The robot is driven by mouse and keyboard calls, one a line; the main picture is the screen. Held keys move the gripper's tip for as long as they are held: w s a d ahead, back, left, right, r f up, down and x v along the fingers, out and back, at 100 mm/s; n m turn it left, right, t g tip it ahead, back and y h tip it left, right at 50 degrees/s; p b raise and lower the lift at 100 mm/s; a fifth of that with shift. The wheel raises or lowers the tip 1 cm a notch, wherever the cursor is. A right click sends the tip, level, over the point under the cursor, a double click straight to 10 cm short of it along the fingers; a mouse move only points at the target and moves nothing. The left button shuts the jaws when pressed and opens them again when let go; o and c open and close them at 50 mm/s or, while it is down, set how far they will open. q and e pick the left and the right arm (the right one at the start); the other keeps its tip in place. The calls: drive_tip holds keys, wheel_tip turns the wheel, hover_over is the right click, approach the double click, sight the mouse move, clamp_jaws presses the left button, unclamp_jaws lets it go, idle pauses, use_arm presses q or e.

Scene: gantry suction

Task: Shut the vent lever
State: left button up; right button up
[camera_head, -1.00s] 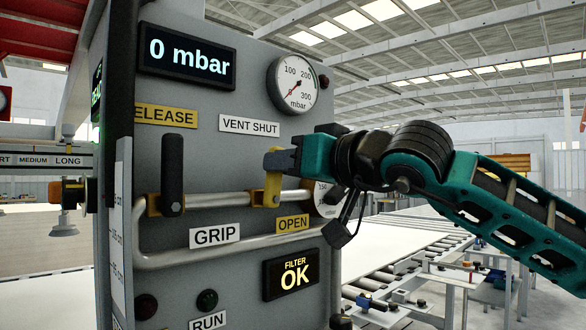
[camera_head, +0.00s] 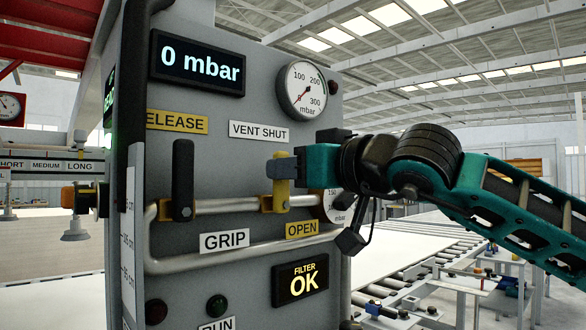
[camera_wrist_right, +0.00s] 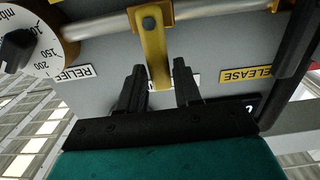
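The vent lever (camera_head: 282,196) is a yellow bar on the grey pipe of the panel, standing about upright. The "VENT SHUT" label (camera_head: 259,132) is up and left of it, the "OPEN" label (camera_head: 302,229) below and right. My right gripper (camera_head: 281,168) is at the lever's upper end and hides part of it. In the right wrist view the two black fingers (camera_wrist_right: 160,88) are apart, with the lever's end (camera_wrist_right: 154,52) between them and gaps visible. Whether a finger touches it I cannot tell. My left gripper is not in view.
A black-handled lever (camera_head: 183,180) stands on the same pipe to the left, above the "GRIP" label (camera_head: 224,241). A small dial (camera_head: 337,205) sits just right of the yellow lever. The display (camera_head: 197,63) reads 0 mbar. Roller conveyors (camera_head: 420,285) lie to the right.

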drive_tip(key=shift+o, duration=1.4)
use_arm(q)
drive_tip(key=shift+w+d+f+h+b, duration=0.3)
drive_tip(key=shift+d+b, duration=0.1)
drive_tip(key=shift+b, duration=0.55)
use_arm(e)
drive_tip(key=v, duration=1.3)
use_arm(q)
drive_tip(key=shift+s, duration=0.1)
